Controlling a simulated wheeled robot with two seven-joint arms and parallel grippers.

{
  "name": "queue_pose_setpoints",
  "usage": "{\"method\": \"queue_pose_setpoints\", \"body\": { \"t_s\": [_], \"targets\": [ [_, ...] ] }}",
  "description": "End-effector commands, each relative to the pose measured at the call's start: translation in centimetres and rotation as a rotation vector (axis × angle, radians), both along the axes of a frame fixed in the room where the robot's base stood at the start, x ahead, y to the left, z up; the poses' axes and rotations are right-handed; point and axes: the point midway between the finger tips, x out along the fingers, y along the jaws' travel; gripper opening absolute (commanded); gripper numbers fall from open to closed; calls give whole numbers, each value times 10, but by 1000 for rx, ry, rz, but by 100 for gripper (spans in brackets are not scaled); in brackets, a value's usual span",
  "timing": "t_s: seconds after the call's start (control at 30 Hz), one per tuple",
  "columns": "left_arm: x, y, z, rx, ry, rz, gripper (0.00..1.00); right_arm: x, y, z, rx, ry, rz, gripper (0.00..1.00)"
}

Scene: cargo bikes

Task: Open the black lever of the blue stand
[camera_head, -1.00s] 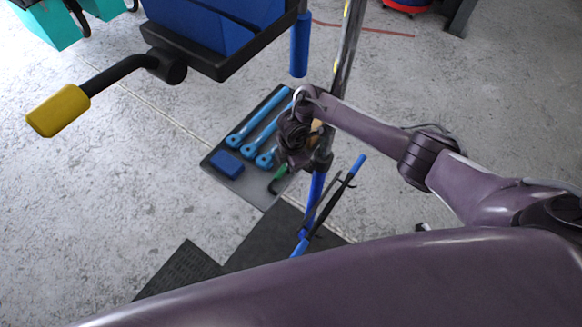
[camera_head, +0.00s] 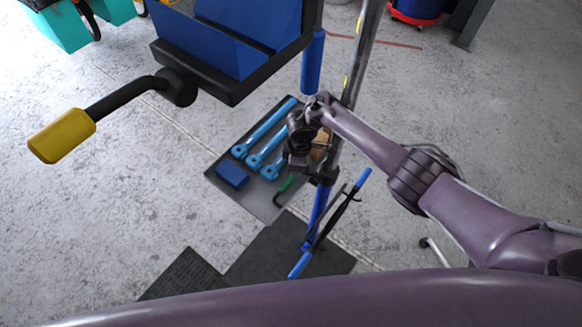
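The blue stand has a shiny metal pole (camera_head: 362,55) and a blue lower tube (camera_head: 319,205). A black collar (camera_head: 322,174) joins them, partly hidden by my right gripper. A black lever with a yellow grip (camera_head: 62,137) sticks out to the left from the black-and-blue head (camera_head: 232,55) at the top. I cannot tell whether a smaller black lever sits at the collar. My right gripper (camera_head: 303,150), on the arm from the right, is at the pole just above the collar. Its fingers are too small and dark to tell open from shut. My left gripper is not in view.
A grey tray (camera_head: 262,203) with several light-blue tools, a blue block (camera_head: 232,176) and a green-handled tool (camera_head: 285,190) lies on the floor behind the stand. Black mats (camera_head: 265,255) lie below. Teal boxes (camera_head: 60,28) are at the top left. The concrete floor on the left is clear.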

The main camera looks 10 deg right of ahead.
Motion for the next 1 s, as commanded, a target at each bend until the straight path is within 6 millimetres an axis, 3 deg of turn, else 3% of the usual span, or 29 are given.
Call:
{"method": "queue_pose_setpoints", "body": {
  "t_s": [0.03,0.37,0.4,0.57,0.87,1.0],
  "targets": [
    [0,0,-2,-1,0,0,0,-9,-3,-11,-6,19,-6,0],
    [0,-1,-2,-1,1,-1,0,-9,-4,-11,-7,19,-7,0],
    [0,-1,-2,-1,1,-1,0,-9,-4,-11,-7,19,-7,13],
    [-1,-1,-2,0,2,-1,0,-7,-3,-9,-6,16,-7,34],
    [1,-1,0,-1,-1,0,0,-5,-3,-5,-3,10,-7,35],
    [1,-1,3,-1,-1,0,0,-4,-2,10,-1,9,-6,35]
  ]
}}
